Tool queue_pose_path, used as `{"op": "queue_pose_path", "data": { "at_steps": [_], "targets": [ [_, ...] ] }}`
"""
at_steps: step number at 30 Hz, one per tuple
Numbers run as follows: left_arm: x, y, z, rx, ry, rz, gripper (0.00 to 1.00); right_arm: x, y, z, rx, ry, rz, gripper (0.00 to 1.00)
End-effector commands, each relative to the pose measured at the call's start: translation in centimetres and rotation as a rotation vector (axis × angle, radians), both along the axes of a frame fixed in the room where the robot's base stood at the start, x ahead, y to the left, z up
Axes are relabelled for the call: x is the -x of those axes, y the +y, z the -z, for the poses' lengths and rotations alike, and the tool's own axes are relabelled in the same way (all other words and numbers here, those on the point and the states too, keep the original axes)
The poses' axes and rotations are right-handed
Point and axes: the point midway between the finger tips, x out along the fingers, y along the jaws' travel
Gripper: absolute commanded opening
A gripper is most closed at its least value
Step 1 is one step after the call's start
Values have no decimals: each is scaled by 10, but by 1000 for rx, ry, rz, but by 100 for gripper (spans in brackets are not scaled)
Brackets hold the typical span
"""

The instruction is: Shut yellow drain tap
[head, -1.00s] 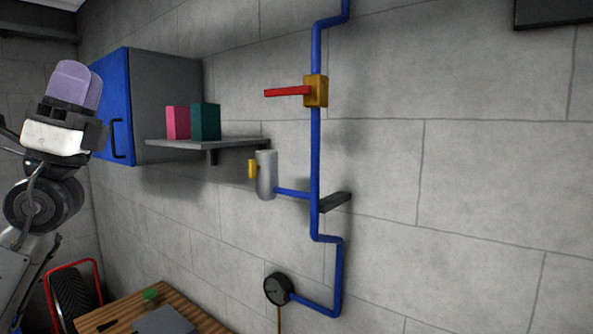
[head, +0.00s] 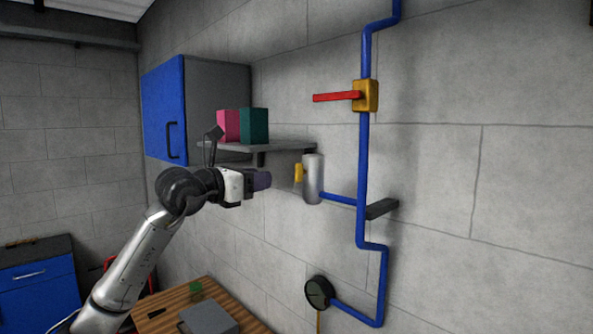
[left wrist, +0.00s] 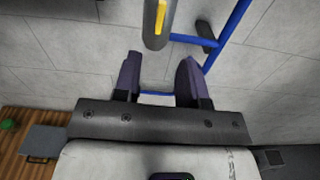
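The yellow drain tap (head: 298,173) is a small upright yellow handle on the left side of a grey metal cylinder (head: 314,180), which joins the blue pipe on the wall. In the left wrist view the yellow tap (left wrist: 161,15) shows on the cylinder (left wrist: 155,38) at the top, beyond the fingertips. My left gripper (head: 263,180) points right at about the tap's height, a little left of it in the picture. In the left wrist view its purple fingers (left wrist: 160,72) are apart with nothing between them. My right gripper is not in view.
A shelf (head: 290,147) with a pink box (head: 228,125) and a teal box (head: 254,125) sits above my gripper. A blue cabinet (head: 165,110) is left. A red lever (head: 335,97) sticks out above the tap. A gauge (head: 318,292) and wooden table (head: 245,318) are below.

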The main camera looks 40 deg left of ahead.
Motion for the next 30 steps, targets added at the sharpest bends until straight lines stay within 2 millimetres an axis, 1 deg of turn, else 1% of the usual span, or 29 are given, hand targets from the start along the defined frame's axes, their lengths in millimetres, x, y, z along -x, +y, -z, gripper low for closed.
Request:
{"op": "queue_pose_path", "data": {
  "at_steps": [1, 9, 15, 18, 22, 30],
  "targets": [
    [-9, -2, -3, 2, 2, 2, 38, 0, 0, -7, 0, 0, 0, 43],
    [-59, -9, -5, 3, -1, 2, 38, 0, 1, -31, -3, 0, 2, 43],
    [-91, -13, -5, 1, -1, 1, 38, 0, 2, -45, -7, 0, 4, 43],
    [-102, -15, -4, 2, -1, 2, 38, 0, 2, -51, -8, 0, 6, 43],
    [-113, -16, -2, 1, -1, 1, 38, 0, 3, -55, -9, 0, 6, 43],
    [-119, -16, -1, -1, -3, 0, 38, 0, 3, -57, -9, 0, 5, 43]
  ]
}}
